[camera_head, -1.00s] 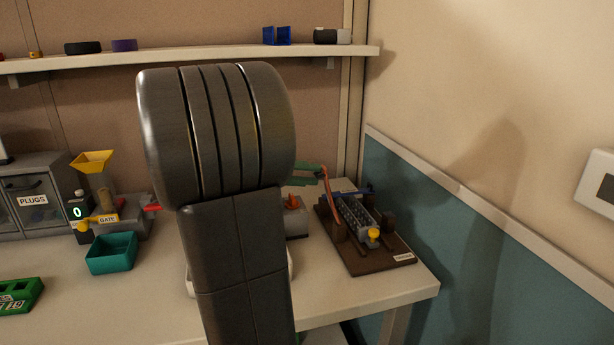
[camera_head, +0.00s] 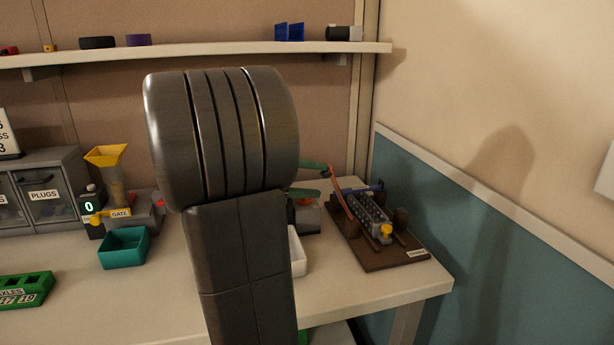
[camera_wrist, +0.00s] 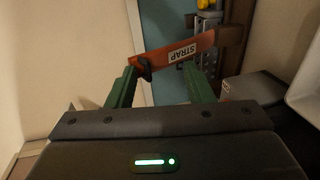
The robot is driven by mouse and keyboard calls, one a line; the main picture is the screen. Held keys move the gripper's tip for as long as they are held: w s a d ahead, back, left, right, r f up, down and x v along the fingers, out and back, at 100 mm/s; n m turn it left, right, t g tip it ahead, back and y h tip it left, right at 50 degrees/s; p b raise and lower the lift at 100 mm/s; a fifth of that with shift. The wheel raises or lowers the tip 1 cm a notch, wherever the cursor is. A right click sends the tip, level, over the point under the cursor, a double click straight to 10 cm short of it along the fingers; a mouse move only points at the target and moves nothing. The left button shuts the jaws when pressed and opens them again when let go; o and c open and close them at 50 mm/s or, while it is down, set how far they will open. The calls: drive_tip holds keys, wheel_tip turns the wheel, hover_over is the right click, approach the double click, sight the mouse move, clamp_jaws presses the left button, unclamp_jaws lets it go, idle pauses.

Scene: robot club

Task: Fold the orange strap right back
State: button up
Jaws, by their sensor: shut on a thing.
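The orange strap (camera_head: 341,194) rises from the dark brown board (camera_head: 404,259) on the right of the bench and leans left toward my gripper (camera_head: 325,178). In the wrist view, the strap (camera_wrist: 206,43) runs across between the green fingers of my gripper (camera_wrist: 160,68), with its STRAP label facing the camera. A dark tab (camera_wrist: 143,70) is at its near end, by the left finger. My gripper is shut on the strap. My arm hides part of the bench and most of the gripper in the head view.
The board carries a grey ribbed block (camera_head: 366,211) and a yellow knob (camera_head: 387,231). A white tray (camera_head: 298,252) is partly behind my arm. A teal bin (camera_head: 123,249) stands left. The wall (camera_head: 480,225) is close on the right.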

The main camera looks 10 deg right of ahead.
drive_tip(key=shift+o, duration=0.6)
drive_tip(key=shift+d+f, duration=0.35)
drive_tip(key=shift+f, duration=0.2)
drive_tip(key=shift+c, duration=0.3)
drive_tip(key=shift+a+r, duration=0.15)
drive_tip(key=shift+a, duration=0.05)
drive_tip(key=v, duration=0.4)
drive_tip(key=p+v, duration=0.1)
drive_tip(key=v, duration=0.9)
drive_tip(key=shift+r, duration=0.3)
drive_tip(key=shift+d, duration=0.1)
drive_tip(key=x, duration=1.2)
